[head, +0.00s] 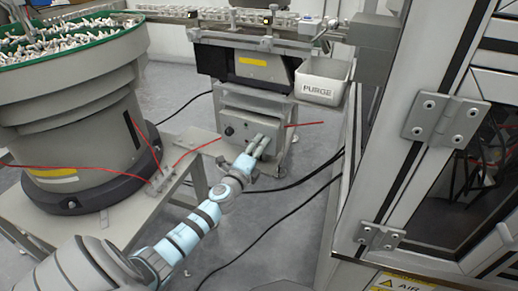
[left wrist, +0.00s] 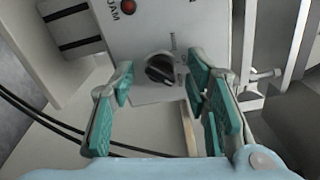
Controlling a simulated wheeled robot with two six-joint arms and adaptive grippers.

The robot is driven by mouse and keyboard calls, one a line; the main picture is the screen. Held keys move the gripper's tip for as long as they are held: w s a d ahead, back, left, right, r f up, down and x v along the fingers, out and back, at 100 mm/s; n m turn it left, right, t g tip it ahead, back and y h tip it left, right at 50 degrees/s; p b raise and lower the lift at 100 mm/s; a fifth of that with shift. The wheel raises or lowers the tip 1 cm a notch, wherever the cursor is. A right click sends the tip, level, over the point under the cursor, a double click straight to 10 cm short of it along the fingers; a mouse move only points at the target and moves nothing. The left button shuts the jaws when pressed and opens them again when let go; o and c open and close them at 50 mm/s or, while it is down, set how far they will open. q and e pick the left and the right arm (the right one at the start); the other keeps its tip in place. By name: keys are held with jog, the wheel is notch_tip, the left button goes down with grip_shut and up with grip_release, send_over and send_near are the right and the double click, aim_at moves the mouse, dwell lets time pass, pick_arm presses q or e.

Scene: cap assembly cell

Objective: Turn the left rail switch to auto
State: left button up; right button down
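The rail switch is a black rotary knob (left wrist: 160,68) on a pale grey control box, seen in the left wrist view. Small lettering stands beside it, too small to read, and I cannot tell which setting the knob points to. My left gripper (left wrist: 160,76) is open, with one teal-padded finger on each side of the knob and a gap showing on both sides. In the head view the left gripper (head: 262,142) reaches the front of the control box (head: 234,118) under the rail and hides the knob. My right gripper is out of view.
A red lamp or button (left wrist: 128,7) marked JAM sits above left of the knob. A white PURGE bin (head: 322,82) hangs at the box's upper right. A bowl feeder (head: 75,110) full of caps stands left. A framed enclosure (head: 400,150) stands right. Red and black cables run nearby.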

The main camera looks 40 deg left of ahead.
pick_arm(q)
jog(key=v, duration=1.2)
